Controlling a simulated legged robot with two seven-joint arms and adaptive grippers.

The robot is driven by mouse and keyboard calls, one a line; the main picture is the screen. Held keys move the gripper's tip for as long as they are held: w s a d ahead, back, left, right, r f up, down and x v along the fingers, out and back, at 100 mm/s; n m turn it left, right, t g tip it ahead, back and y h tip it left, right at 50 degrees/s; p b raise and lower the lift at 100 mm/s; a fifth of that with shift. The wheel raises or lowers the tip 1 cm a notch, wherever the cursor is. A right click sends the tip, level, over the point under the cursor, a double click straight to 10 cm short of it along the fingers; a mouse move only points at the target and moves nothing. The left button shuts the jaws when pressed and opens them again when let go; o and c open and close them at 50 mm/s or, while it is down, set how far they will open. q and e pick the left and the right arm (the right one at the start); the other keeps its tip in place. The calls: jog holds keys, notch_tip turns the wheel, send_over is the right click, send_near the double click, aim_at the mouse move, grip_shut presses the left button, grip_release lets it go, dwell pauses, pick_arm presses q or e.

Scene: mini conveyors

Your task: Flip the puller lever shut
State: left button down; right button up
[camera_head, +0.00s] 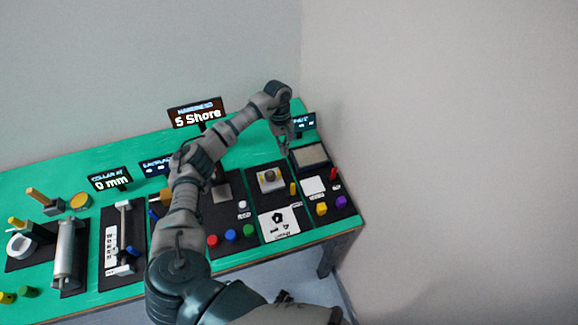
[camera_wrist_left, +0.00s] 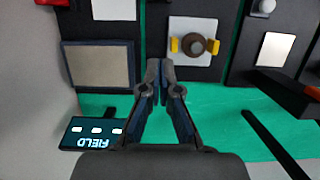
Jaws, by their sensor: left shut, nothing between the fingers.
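I cannot make out for certain which part is the puller lever. A white plate (camera_head: 265,187) with a round brown knob (camera_head: 270,176) sits on a black panel at the right part of the table. In the left wrist view the knob (camera_wrist_left: 194,44) stands between two yellow blocks (camera_wrist_left: 213,47), on the white plate (camera_wrist_left: 196,24). A small yellow upright piece (camera_head: 293,188) stands beside the plate in the head view. My left gripper (camera_head: 285,152) is shut and empty, above the table behind the plate. Its fingertips (camera_wrist_left: 160,68) point toward the panels, apart from the knob in the picture.
A grey framed pad (camera_head: 311,154) lies to the right of my gripper. A small sign (camera_head: 303,123) stands behind it, and the "5 Shore" sign (camera_head: 197,113) stands farther left. Coloured buttons (camera_head: 231,235) line the front. My left arm hides part of the table's middle.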

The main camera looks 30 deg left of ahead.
aim_at(293, 189)
pick_arm(q)
jog(key=p+x, duration=0.1)
jog(key=x, duration=0.4)
jog(key=p+x, duration=0.1)
jog(key=x, duration=0.3)
jog(key=shift+s+d+f, duration=0.15)
jog(key=shift+d+f, duration=0.15)
jog(key=shift+s+d+r+p, duration=0.2)
jog(key=shift+s+d+p, duration=0.55)
jog(key=shift+d, duration=0.25)
jog(key=shift+s+d, duration=0.35)
jog(key=shift+s, duration=0.05)
jog(key=shift+s+f, duration=0.1)
jog(key=shift+f, duration=0.05)
